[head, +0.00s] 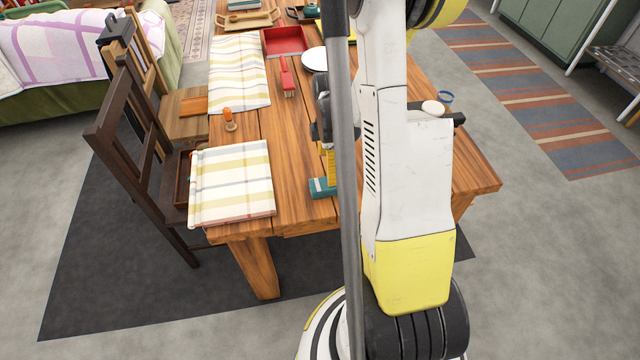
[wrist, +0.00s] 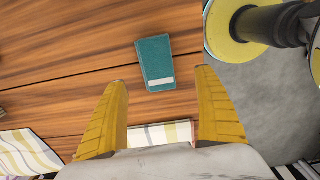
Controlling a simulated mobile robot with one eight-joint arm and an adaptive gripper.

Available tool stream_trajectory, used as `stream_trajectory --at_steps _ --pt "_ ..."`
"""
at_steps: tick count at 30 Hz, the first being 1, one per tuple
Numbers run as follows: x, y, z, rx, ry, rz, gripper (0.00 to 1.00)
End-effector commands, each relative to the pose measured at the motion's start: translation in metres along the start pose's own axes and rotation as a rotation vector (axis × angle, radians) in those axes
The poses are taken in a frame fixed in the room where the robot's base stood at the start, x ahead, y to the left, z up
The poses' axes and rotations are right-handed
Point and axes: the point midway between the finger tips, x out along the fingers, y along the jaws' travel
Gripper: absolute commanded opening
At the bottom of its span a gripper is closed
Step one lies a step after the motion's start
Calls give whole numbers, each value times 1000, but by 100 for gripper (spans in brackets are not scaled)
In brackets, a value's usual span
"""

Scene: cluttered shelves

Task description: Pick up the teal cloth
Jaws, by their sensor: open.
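The teal cloth (wrist: 154,60) lies flat on the wooden table as a small folded piece with a pale band along one end. It also shows near the table's front edge in the head view (head: 320,188), partly hidden by my arm. My gripper (wrist: 162,80) is open and empty, its two yellow fingers spread on either side of the cloth's near end in the wrist view. In the head view, a yellow finger of my gripper (head: 331,164) shows just above the cloth. I cannot tell the exact height gap.
A striped placemat (head: 232,185) lies left of the cloth, another (head: 240,72) farther back. A red brush (head: 287,78), a red tray (head: 285,41) and an orange-topped shaker (head: 229,118) stand on the table. A dark chair (head: 140,135) is at the left. Bare wood surrounds the cloth.

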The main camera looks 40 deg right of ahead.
Motion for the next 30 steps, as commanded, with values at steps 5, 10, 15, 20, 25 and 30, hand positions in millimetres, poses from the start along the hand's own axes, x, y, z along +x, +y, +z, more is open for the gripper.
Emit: stream_trajectory --at_steps 5,10,15,20,25,30 --pt "32 1 0 0 0 1 81" --pt "45 1 0 1 0 1 81" --pt "73 2 1 1 0 2 81" --pt "88 2 1 2 -1 3 81" --pt "86 2 1 2 -1 3 81" --pt "86 2 1 2 -1 3 33"
